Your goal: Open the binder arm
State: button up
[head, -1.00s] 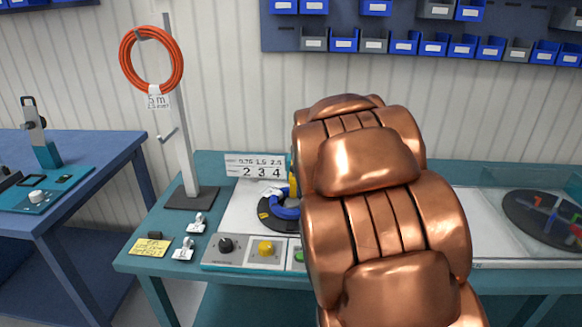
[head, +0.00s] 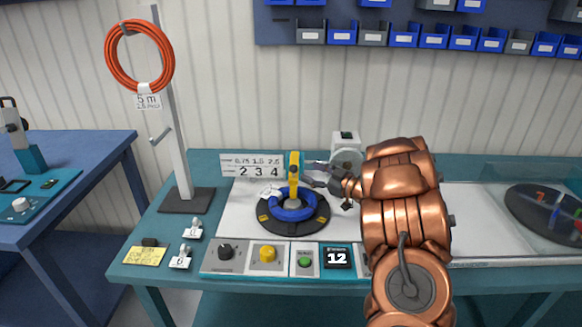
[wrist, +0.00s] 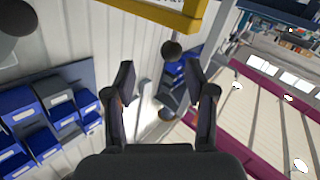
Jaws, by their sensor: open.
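The binder arm is most likely the yellow upright piece (head: 294,174) over the blue cable coil (head: 292,208) on the dark round turntable (head: 263,217). In the wrist view a yellow bar (wrist: 160,10) crosses the top, with a dark round knob (wrist: 172,48) just below it, beyond the fingertips. My gripper (head: 310,174) is just right of the yellow piece in the head view. In the wrist view my gripper (wrist: 160,78) has its two fingers spread, with nothing between them. Whether a finger touches the yellow piece cannot be told.
A stand with an orange coil (head: 139,57) is at left. A grey-white device (head: 346,150) stands behind my gripper.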

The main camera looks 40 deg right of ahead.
aim_at(297, 169)
jog(key=shift+y, duration=0.7)
jog(key=p+x, duration=0.1)
jog(key=x, duration=0.1)
jog(key=a+p+x, duration=0.1)
jog(key=x, duration=0.2)
jog(key=shift+w+a, duration=0.35)
jog(key=shift+w, duration=0.5)
grip_shut()
